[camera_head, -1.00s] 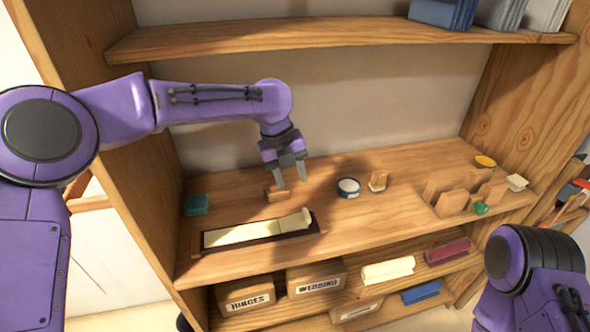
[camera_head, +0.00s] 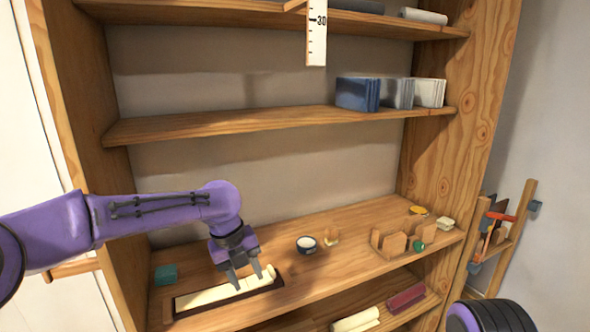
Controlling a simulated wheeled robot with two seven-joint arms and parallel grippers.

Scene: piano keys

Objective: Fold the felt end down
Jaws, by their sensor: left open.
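A cream felt strip (camera_head: 205,296) lies along a dark tray (camera_head: 178,306) on the wooden shelf board. The right end of the felt (camera_head: 268,272) is raised and curls up above the rest. My left gripper (camera_head: 245,280) points down over the right part of the strip, just left of the raised end. Its two fingers are apart with nothing seen between them. I cannot tell whether the fingertips touch the felt. My right gripper is out of view; only a dark part of my right arm shows at the lower right.
A teal block (camera_head: 165,274) sits behind the tray's left end. A round white-topped tin (camera_head: 306,244), a small wooden block (camera_head: 332,236) and a wooden rack (camera_head: 390,242) stand to the right. Shelf board (camera_head: 330,268) is clear between tray and rack. Another shelf (camera_head: 240,122) runs above.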

